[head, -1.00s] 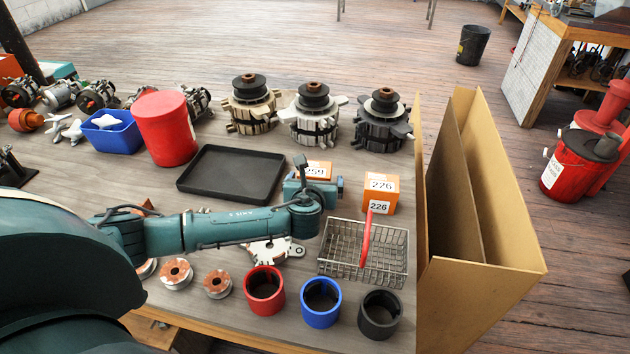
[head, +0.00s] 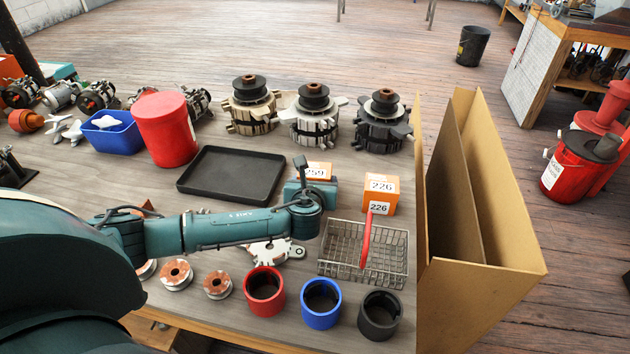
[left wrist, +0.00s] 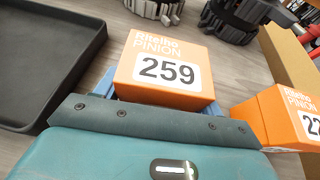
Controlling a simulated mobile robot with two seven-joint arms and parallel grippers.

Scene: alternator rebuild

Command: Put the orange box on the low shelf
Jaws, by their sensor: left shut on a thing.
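An orange box labelled 259 (head: 319,170) stands on the table, mostly hidden behind my left gripper (head: 313,186) in the head view. The left wrist view shows the top of this box (left wrist: 165,68) close up, with "PINION" printed above the number. My left gripper (left wrist: 160,97) is shut on it, with blue finger parts showing at both sides of the box. A second orange box, labelled 226 (head: 381,190), stands just to the right, apart from the held one. It also shows in the left wrist view (left wrist: 285,115). I cannot make out a low shelf. My right gripper is not in view.
A black tray (head: 190,186) lies left of the held box. A wire basket with a red handle (head: 340,262) is in front of box 226. Alternators (head: 313,125) stand behind. A tall divided tan bin (head: 500,220) borders the table's right edge.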

